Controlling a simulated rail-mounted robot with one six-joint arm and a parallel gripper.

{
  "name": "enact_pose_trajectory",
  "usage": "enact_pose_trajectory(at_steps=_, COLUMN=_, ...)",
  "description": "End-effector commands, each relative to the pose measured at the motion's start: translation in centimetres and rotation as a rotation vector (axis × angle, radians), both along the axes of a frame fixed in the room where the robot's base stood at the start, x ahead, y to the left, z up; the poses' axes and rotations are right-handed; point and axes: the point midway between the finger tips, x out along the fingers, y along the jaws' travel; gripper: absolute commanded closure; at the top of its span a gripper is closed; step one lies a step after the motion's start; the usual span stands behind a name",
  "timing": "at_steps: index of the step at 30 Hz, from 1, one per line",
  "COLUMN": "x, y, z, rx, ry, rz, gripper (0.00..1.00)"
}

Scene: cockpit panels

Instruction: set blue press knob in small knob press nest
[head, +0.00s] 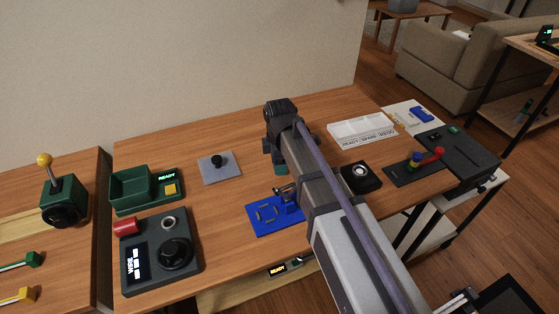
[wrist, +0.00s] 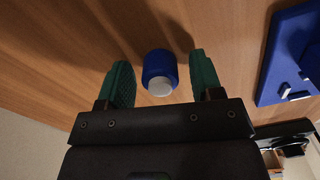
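The blue press knob (wrist: 158,64) is a short blue cylinder with a pale grey round end. In the wrist view it is between the two green fingers of my gripper (wrist: 162,80), with a gap on each side. My gripper is open, above the wooden table. In the head view only a bit of green finger (head: 281,169) shows below the arm, and the knob is hidden. I cannot tell for certain which fixture is the small knob press nest; a black block with a round pale centre (head: 361,172) stands right of my arm.
A blue fixture plate (head: 262,222) lies in front of my gripper; its edge also shows in the wrist view (wrist: 276,82). A grey plate with a black knob (head: 219,168) lies left. A white tray (head: 361,130) and a red-handled lever unit (head: 414,168) are right.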

Motion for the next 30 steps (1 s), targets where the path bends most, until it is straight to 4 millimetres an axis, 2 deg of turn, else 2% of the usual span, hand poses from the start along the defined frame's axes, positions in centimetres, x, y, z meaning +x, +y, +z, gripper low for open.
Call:
enact_pose_trajectory(at_steps=7, x=0.0, y=0.0, z=0.2, rx=0.000, ry=0.000, rz=0.000, gripper=0.40)
enact_pose_trajectory(at_steps=10, x=0.0, y=0.0, z=1.1, rx=0.000, ry=0.000, rz=0.000, gripper=0.40)
enact_pose_trajectory(at_steps=14, x=0.0, y=0.0, z=3.6, rx=0.000, ry=0.000, rz=0.000, gripper=0.40)
enact_pose_trajectory(at_steps=21, x=0.0, y=0.0, z=10.1, rx=0.000, ry=0.000, rz=0.000, gripper=0.40)
enact_pose_trajectory(at_steps=24, x=0.0, y=0.0, z=11.9, rx=0.000, ry=0.000, rz=0.000, gripper=0.40)
enact_pose_trajectory(at_steps=27, x=0.0, y=0.0, z=12.6, rx=0.000, ry=0.000, rz=0.000, gripper=0.40)
enact_pose_trajectory(at_steps=30, x=0.0, y=0.0, z=12.5, rx=0.000, ry=0.000, rz=0.000, gripper=0.40)
